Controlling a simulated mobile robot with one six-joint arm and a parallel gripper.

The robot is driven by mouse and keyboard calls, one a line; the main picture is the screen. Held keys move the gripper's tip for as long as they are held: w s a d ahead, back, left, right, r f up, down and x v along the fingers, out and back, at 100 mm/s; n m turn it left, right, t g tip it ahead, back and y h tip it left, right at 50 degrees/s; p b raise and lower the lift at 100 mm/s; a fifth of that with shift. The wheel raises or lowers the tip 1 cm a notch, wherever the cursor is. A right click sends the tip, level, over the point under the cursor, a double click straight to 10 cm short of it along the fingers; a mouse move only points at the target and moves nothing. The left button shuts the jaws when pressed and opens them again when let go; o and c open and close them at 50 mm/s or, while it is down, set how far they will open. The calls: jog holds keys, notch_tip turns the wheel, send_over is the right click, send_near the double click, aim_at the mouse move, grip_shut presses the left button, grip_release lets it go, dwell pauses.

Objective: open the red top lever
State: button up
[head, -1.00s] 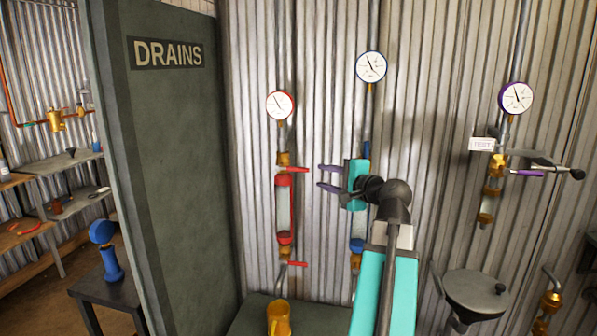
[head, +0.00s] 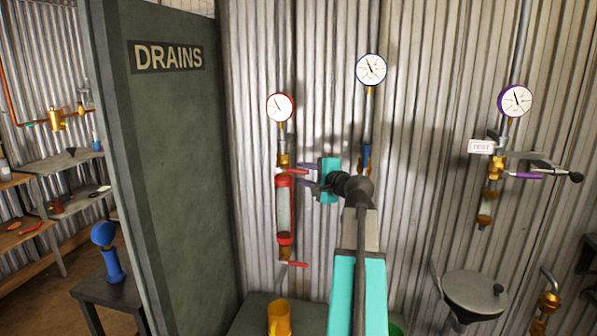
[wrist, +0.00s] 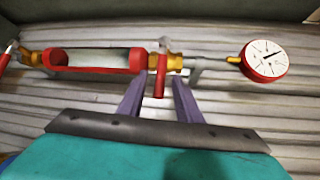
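The red top lever (head: 294,172) sticks out to the right from the brass valve above the red-framed sight glass (head: 284,208). In the wrist view the red top lever (wrist: 161,76) lies between the tips of my two purple fingers. My gripper (wrist: 158,92) is open, with a visible gap between each finger and the lever. In the head view my gripper (head: 304,177) is just right of the lever, fingers pointing left. Whether a finger touches the lever is not clear.
A red-rimmed gauge (head: 280,107) is above the valve, and a red bottom lever (head: 296,264) is below the glass. A blue-rimmed gauge (head: 371,69) tops the middle riser, partly hidden by my arm. A yellow mug (head: 279,318) stands below. The DRAINS panel (head: 165,150) stands left.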

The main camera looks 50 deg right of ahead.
jog(key=shift+x, duration=1.45)
jog(key=shift+c, duration=0.3)
grip_shut()
jog(key=shift+a+f, duration=0.1)
